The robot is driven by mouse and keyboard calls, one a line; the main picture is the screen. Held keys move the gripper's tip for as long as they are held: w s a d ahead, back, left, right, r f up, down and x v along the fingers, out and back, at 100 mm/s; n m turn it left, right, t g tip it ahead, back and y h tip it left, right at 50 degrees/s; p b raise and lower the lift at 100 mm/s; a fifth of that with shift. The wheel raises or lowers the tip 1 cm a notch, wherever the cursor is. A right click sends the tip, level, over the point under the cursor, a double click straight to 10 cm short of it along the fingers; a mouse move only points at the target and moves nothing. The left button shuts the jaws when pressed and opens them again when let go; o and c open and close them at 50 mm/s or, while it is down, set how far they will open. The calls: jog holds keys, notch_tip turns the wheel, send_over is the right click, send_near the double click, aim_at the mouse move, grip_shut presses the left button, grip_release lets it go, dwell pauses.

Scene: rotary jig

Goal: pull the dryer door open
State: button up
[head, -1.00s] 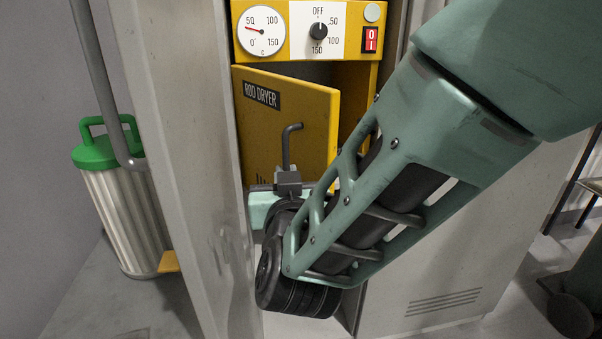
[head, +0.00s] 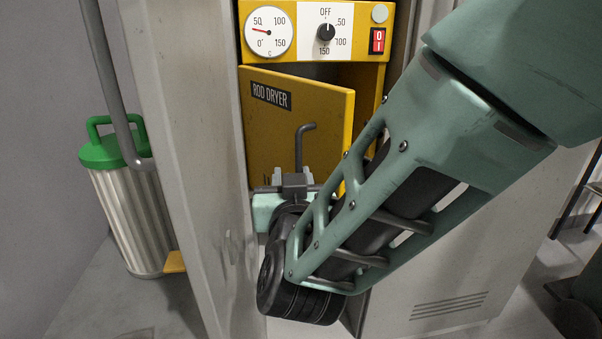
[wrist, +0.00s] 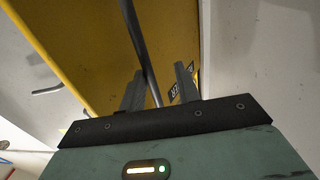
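The yellow dryer door (head: 285,125), labelled "ROD DRYER", stands ajar, with a dark gap between its right edge and the housing. Its dark bent-rod handle (head: 300,150) stands in front of the panel, its top bent right. My gripper (head: 293,180) is at the lower part of the handle, partly hidden by my arm. In the wrist view the two fingers of my gripper (wrist: 158,80) are apart, with the handle rod (wrist: 138,40) running between them, nearer the left finger. The door (wrist: 85,40) fills the upper left there. The lower part of the door is hidden in the head view.
A grey upright panel (head: 190,150) stands close left of the door and my gripper. A ribbed bin with a green lid (head: 110,150) is farther left. The yellow control panel (head: 315,30) sits above the door. A grey cabinet side (head: 440,270) is at the right.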

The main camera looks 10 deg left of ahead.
jog(key=b+v, duration=0.1)
jog(key=v, duration=1.5)
jog(key=shift+s+b, duration=0.35)
jog(key=shift+d, duration=0.1)
